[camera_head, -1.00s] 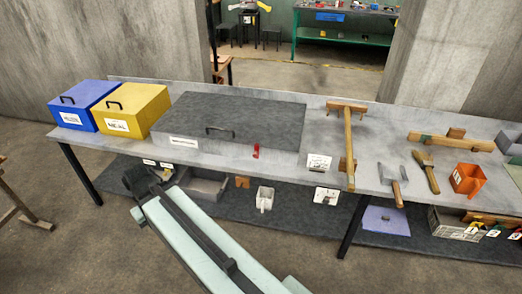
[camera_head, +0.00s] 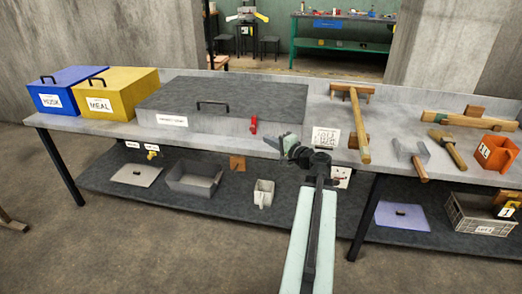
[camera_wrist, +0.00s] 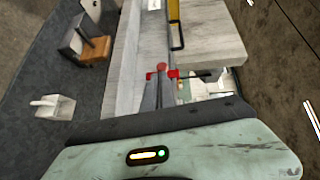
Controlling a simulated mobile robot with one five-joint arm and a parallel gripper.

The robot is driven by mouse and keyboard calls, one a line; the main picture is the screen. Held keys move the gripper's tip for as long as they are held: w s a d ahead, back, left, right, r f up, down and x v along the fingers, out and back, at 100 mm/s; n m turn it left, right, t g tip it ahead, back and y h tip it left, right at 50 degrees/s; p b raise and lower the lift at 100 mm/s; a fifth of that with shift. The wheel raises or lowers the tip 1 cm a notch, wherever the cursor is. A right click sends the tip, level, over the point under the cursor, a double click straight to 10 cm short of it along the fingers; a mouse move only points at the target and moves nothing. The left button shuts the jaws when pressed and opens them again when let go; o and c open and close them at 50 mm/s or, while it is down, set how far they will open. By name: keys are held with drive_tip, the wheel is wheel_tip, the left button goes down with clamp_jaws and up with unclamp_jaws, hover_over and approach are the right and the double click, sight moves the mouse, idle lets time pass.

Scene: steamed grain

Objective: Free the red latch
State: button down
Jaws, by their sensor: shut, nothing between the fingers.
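The red latch (camera_head: 253,125) is a small upright red piece on the front face of the long grey box (camera_head: 180,125), near its right end. The box lid is down, with a dark handle on it. My gripper (camera_head: 277,142) is at the bench's front edge, a little right of and in front of the latch. It is shut and empty. In the wrist view red parts (camera_wrist: 162,68) show just beyond the grey fingers (camera_wrist: 158,88); I cannot tell whether they touch. The rest of the gripper is hidden behind its dark body there.
A blue box (camera_head: 60,90) and a yellow box (camera_head: 120,95) stand left of the grey box. A white card (camera_head: 326,138), a wooden mallet-like tool (camera_head: 358,125) and an orange holder (camera_head: 495,152) are to the right. The lower shelf holds trays and a scoop (camera_head: 263,193).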

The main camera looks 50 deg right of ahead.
sight(253, 127)
drive_tip(key=s+d+m+h, duration=0.2)
drive_tip(key=s+d, duration=0.2)
drive_tip(key=d, duration=0.1)
drive_tip(key=shift+s+d+r+m+t+h, duration=0.25)
drive_tip(key=shift+s+m+t+h, duration=0.05)
drive_tip(key=shift+t, duration=0.1)
drive_tip(key=x, duration=1)
drive_tip(key=shift+w+d, duration=0.15)
drive_tip(key=shift+w, duration=0.15)
drive_tip(key=w+a, duration=0.2)
drive_tip(key=shift+w+a, duration=0.1)
drive_tip(key=shift+w, duration=0.15)
drive_tip(key=shift+w+a, duration=0.1)
drive_tip(key=shift+w, duration=0.05)
